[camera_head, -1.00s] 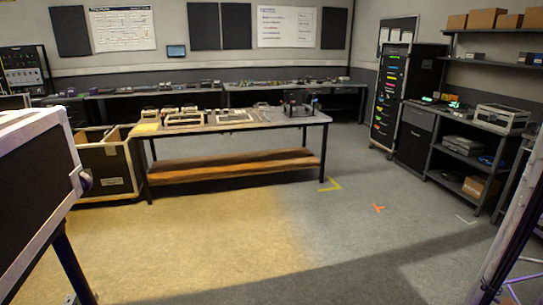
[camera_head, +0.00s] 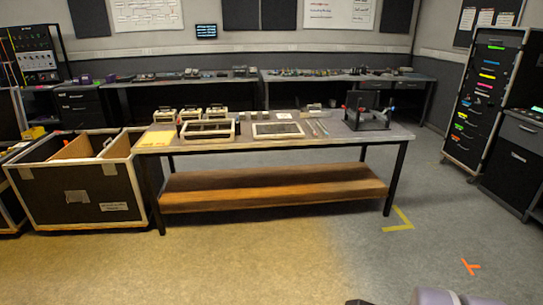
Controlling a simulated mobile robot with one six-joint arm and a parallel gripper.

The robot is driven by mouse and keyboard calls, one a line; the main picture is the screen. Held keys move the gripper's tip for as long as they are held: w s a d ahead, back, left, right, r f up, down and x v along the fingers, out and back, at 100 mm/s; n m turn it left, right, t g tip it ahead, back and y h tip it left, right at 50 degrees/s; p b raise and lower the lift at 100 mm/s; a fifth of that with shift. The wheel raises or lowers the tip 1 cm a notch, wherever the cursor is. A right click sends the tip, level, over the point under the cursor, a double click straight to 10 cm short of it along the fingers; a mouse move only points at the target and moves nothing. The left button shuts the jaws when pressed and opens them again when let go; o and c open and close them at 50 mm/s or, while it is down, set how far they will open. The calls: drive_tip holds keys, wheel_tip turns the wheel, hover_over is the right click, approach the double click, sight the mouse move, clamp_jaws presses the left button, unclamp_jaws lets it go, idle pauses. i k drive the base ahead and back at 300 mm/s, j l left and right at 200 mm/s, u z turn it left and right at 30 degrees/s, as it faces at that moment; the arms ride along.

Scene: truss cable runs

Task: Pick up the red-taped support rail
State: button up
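A worktable (camera_head: 290,143) stands ahead of me across the middle of the view. A few thin grey rods (camera_head: 318,128) lie on its top, right of centre; they are too small to tell whether any has red tape. A black frame fixture (camera_head: 368,118) stands at the table's right end, with a small red spot on its right side and a blue one on its left. I cannot make out a red-taped support rail for certain. My gripper is not in view.
An open black road case (camera_head: 80,195) stands left of the table. The table has a low wooden shelf (camera_head: 270,187). A tall drawer cabinet (camera_head: 484,100) stands at right. The floor in front is clear, with yellow tape (camera_head: 400,222) and an orange mark (camera_head: 470,267).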

sight(311, 129)
drive_tip(key=i+z, duration=0.1)
drive_tip(key=i, duration=0.45)
drive_tip(key=i+z, duration=0.15)
drive_tip(key=i, duration=0.4)
drive_tip(key=i+j+z, duration=0.1)
drive_tip(key=i, duration=0.45)
drive_tip(key=i+j+z, duration=0.1)
drive_tip(key=i, duration=0.45)
drive_tip(key=i+j, duration=0.1)
drive_tip(key=i, duration=1.55)
drive_tip(key=i+j+z, duration=0.1)
drive_tip(key=i, duration=0.75)
